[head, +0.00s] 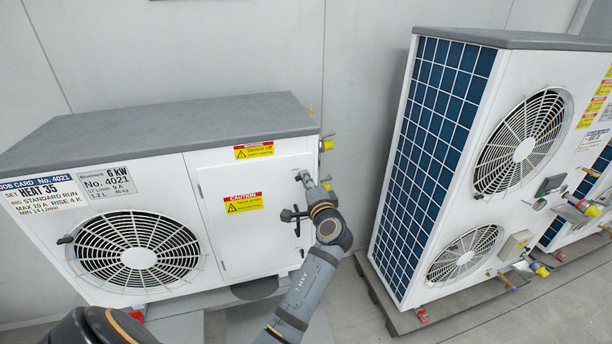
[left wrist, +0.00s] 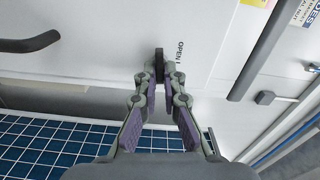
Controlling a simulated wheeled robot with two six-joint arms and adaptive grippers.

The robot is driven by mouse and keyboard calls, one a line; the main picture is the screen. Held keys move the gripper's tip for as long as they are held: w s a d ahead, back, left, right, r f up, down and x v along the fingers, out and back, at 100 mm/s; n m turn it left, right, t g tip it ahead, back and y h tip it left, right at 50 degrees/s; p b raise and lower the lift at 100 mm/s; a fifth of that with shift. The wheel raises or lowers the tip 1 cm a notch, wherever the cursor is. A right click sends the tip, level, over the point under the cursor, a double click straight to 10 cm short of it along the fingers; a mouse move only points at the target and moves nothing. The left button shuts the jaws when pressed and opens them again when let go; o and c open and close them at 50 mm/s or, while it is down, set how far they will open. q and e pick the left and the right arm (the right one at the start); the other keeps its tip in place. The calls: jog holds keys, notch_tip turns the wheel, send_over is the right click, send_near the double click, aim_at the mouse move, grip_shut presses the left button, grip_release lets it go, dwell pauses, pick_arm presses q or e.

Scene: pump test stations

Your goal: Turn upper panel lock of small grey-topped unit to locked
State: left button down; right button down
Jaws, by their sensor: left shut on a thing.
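The small grey-topped unit (head: 160,122) stands at the left in the head view, with a white side panel (head: 235,240) that carries a dark handle (head: 288,214). My left gripper (head: 304,180) is at the panel's upper right edge. In the left wrist view its fingers (left wrist: 160,78) are shut on a small dark upper panel lock (left wrist: 158,57). The word OPEN is printed just right of the lock. In the head view the gripper and wrist mostly hide the lock, and its exact angle is hard to tell. My right gripper is not in view.
A taller unit with a blue grille (head: 432,150) and two fans stands to the right, with floor between the units. Yellow-capped fittings (head: 326,146) stick out at the small unit's right side. The dark handle (left wrist: 30,43) also shows in the left wrist view.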

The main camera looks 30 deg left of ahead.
pick_arm(q)
jog(key=shift+m+p, duration=0.3)
jog(key=shift+m, duration=0.7)
jog(key=shift+f, duration=0.1)
jog(key=c, duration=1.5)
grip_release()
